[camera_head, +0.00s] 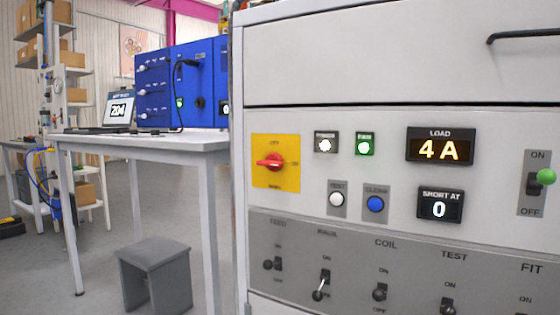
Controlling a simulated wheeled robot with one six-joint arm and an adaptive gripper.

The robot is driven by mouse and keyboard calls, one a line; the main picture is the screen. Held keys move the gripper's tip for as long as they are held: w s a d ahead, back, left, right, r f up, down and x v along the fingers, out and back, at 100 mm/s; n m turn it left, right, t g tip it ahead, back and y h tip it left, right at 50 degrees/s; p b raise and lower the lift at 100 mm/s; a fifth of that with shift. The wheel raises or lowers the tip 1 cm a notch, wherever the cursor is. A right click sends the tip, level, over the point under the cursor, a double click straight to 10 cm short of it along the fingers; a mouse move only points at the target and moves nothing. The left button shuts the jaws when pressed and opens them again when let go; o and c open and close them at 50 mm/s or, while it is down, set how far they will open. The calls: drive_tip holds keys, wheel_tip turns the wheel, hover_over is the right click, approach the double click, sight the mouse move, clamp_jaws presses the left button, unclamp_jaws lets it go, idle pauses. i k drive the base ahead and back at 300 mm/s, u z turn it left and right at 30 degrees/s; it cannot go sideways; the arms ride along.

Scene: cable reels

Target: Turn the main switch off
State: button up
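A red rotary switch (270,161) sits on a yellow plate (262,182) at the left of the grey-white cabinet front. Its handle lies about level, in line with a small label at the right that looks like ON. A label above it looks like OFF, and the one below is too small to read surely. A toggle (534,184) with a green ball tip (546,176) is at the far right, between ON above and OFF below. Its ball stands out toward me. My gripper is not in view.
A lower grey panel (350,250) has several small toggles, one with a pale lever (320,288). A green lamp (364,144) is lit. A stool (155,275) and table (150,143) stand left.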

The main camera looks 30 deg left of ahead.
sight(274, 162)
drive_tip(key=i, duration=0.65)
drive_tip(key=u, duration=0.75)
